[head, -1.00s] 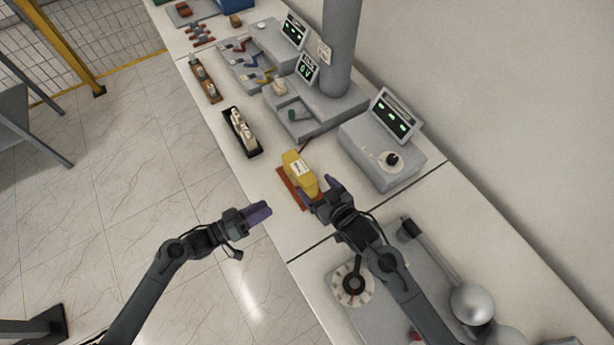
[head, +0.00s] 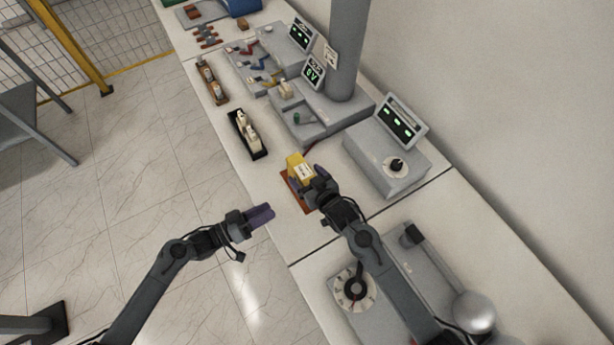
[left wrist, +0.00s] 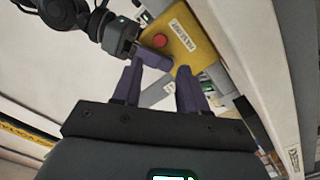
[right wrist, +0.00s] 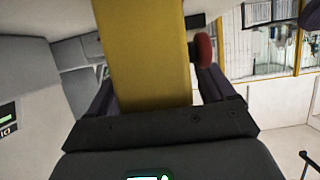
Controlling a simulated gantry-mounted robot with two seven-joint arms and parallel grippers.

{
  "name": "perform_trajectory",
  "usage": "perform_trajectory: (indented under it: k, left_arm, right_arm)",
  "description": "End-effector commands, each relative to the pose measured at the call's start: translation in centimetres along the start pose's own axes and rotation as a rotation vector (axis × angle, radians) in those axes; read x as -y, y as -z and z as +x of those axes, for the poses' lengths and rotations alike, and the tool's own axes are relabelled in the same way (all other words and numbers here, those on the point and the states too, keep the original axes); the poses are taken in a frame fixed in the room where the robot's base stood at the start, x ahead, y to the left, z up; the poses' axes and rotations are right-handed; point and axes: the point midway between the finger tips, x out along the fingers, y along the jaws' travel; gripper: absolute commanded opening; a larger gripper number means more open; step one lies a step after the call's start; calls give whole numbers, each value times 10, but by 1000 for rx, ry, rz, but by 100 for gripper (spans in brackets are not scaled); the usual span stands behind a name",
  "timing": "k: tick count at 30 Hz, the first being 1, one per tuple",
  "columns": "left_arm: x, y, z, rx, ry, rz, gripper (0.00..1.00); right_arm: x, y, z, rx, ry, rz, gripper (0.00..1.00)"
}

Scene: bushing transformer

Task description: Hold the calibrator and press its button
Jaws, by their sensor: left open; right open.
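The yellow calibrator (head: 297,162) stands on a red-brown base (head: 289,192) on the bench in the head view. My right gripper (head: 318,184) is open at its near side. In the right wrist view the calibrator (right wrist: 150,45) rises between the two open fingers, and its red button (right wrist: 204,48) sticks out on the right. My left gripper (head: 262,214) is open and empty, to the left of the calibrator and apart from it. The left wrist view shows the calibrator (left wrist: 200,40) with its label and red button (left wrist: 160,40), beyond the left fingers, and a right-gripper finger beside it.
A grey meter box (head: 385,155) with a dial stands to the right of the calibrator. A black tray (head: 244,140) with white parts lies behind it. A grey device with a dial (head: 354,289) sits under my right arm. The floor at left is open.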

Motion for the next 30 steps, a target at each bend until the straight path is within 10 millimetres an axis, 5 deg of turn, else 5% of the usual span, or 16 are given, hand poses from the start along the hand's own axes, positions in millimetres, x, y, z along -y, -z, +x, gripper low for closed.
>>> perform_trajectory:
  k: [15,23,30]
  left_arm:
    - [0,0,0,0,0,0,43]
    - [0,0,0,0,0,0,3]
    - [0,0,0,0,0,0,0]
  right_arm:
    - [0,0,0,1,0,0,12]
    - [0,0,0,1,0,0,12]
    - [0,-1,0,1,0,0,12]
